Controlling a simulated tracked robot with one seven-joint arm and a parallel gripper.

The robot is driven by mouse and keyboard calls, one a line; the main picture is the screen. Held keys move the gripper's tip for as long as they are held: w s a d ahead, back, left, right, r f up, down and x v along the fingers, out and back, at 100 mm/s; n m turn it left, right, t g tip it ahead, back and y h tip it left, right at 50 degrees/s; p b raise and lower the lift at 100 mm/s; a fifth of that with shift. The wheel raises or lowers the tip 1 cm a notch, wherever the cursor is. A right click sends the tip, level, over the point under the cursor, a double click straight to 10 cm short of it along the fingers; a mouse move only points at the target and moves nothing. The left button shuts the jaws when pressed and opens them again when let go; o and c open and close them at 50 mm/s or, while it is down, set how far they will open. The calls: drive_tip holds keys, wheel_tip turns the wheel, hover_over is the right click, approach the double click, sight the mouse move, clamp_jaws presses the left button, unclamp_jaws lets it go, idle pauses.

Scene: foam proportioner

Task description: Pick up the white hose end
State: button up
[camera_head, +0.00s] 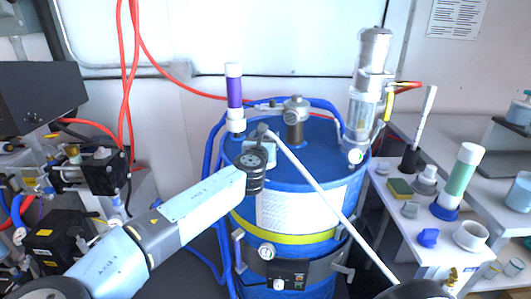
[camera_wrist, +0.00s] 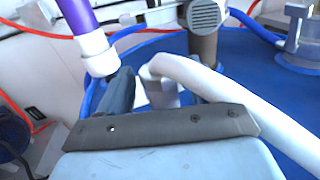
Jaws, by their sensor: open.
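The white hose (camera_head: 325,195) slants across the front of the blue drum (camera_head: 330,150) in the head view. Its upper end is beside my gripper (camera_head: 262,136), above the drum's front rim. In the wrist view the white hose (camera_wrist: 225,90) runs from upper middle to lower right, with its bent end near the middle. My gripper (camera_wrist: 160,88) is open, its dark left finger standing just left of the hose end. The hose passes in front of the right finger and partly hides it. I cannot tell whether either finger touches the hose.
A purple tube with white ends (camera_head: 235,92) stands left of my gripper. A grey capped fitting (camera_head: 295,108) and a clear cylinder (camera_head: 366,100) rise from the drum top. Blue hoses loop around the drum. A white side table (camera_head: 415,225) with small parts is at right.

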drive_tip(key=shift+c, duration=0.5)
clamp_jaws()
